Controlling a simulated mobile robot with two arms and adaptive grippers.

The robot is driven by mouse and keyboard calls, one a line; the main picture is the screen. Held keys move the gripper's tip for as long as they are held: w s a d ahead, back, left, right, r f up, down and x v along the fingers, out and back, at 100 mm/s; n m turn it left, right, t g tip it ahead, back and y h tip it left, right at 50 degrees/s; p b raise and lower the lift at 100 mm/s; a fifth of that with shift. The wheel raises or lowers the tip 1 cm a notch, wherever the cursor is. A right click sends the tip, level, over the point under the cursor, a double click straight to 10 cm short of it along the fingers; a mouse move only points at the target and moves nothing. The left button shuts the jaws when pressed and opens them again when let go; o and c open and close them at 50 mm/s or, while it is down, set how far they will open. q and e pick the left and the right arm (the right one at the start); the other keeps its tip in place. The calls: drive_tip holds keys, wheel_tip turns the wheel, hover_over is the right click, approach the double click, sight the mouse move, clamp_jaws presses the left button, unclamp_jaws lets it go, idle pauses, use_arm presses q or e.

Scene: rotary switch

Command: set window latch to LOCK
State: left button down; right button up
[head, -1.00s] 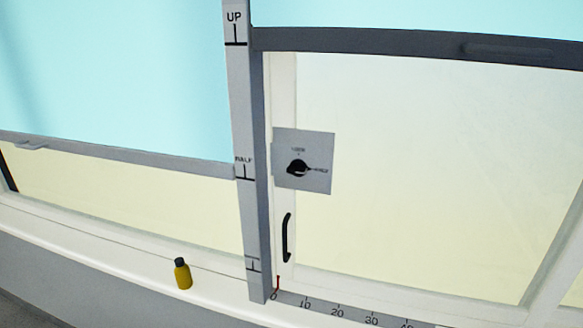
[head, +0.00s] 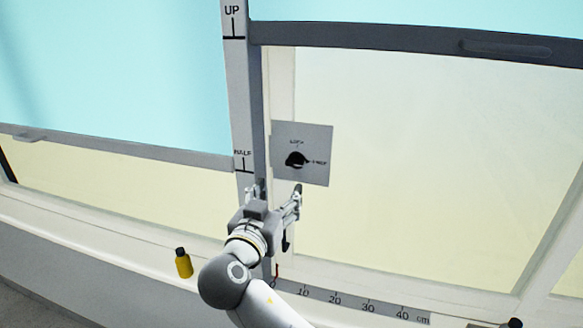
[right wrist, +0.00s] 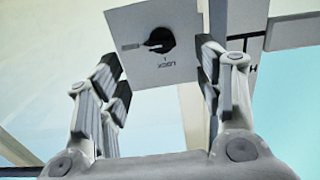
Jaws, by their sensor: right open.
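The window latch is a black rotary knob (head: 296,159) on a square grey plate (head: 316,141) fixed to the window frame. LOCK is printed above the knob, and another label, too small to read surely, is at its right. The knob's pointer faces right, toward that second label. My right gripper (head: 276,190) is open and empty, just below the plate and apart from the knob. In the right wrist view the knob (right wrist: 159,40) shows upside down beyond and between the open fingers (right wrist: 165,85). My left gripper is not in view.
A yellow bottle with a black cap (head: 183,263) stands on the sill at left. A vertical post (head: 240,95) marked UP and HALF is left of the plate. A ruler (head: 350,303) runs along the sill. My right arm partly covers the black handle (head: 286,240).

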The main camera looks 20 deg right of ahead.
sight(294, 165)
drive_tip(key=p+x, duration=0.1)
drive_tip(key=x, duration=0.2)
drive_tip(key=r+p+x, duration=0.1)
drive_tip(key=p+x, duration=0.1)
drive_tip(key=x, duration=0.1)
drive_tip(key=p+x, duration=0.2)
drive_tip(key=x, duration=0.1)
drive_tip(key=shift+w+d+r, duration=0.15)
drive_tip(key=shift+w+r, duration=0.05)
drive_tip(key=shift+r, duration=0.1)
drive_tip(key=shift+w+d+f+p, duration=0.15)
drive_tip(key=shift+w+d+p, duration=0.2)
drive_tip(key=shift+w, duration=0.2)
drive_tip(key=shift+c, duration=0.4)
